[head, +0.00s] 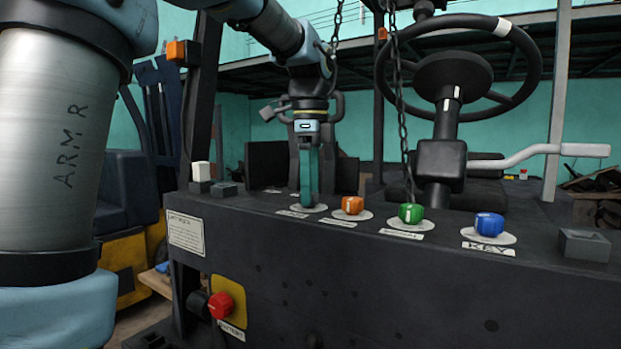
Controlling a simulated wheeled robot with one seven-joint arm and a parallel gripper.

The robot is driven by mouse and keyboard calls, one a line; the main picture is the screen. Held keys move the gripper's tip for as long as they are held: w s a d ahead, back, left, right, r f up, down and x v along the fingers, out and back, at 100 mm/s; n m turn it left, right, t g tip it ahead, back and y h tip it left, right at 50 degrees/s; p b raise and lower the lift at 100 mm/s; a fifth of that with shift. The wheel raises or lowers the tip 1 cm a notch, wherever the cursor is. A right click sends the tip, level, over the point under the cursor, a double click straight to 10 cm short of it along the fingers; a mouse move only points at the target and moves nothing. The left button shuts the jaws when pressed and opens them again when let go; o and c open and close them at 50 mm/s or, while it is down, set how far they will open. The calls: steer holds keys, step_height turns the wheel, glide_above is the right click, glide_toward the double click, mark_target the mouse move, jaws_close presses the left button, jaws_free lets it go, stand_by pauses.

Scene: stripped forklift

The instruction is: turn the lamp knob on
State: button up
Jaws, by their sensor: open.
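A row of round dial plates runs along the top of the dark console (420,265). An orange knob (352,204), a green knob (411,213) and a blue knob (489,224) sit on three of them. The blue knob's label reads KEY; the other labels are too small to read surely, so I cannot tell which knob is the lamp's. My gripper (308,203) points straight down over the leftmost dial plate (321,208), left of the orange knob. Its teal fingers hide whatever sits on that plate. The fingers look close together in this side view, but are open.
A steering wheel (527,50) on a column and a pale lever (530,158) rise behind the console at the right.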

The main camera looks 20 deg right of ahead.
step_height(320, 180, up, 11)
steer(key=b, duration=0.1)
steer(key=shift+f, duration=0.15)
stand_by(0.6)
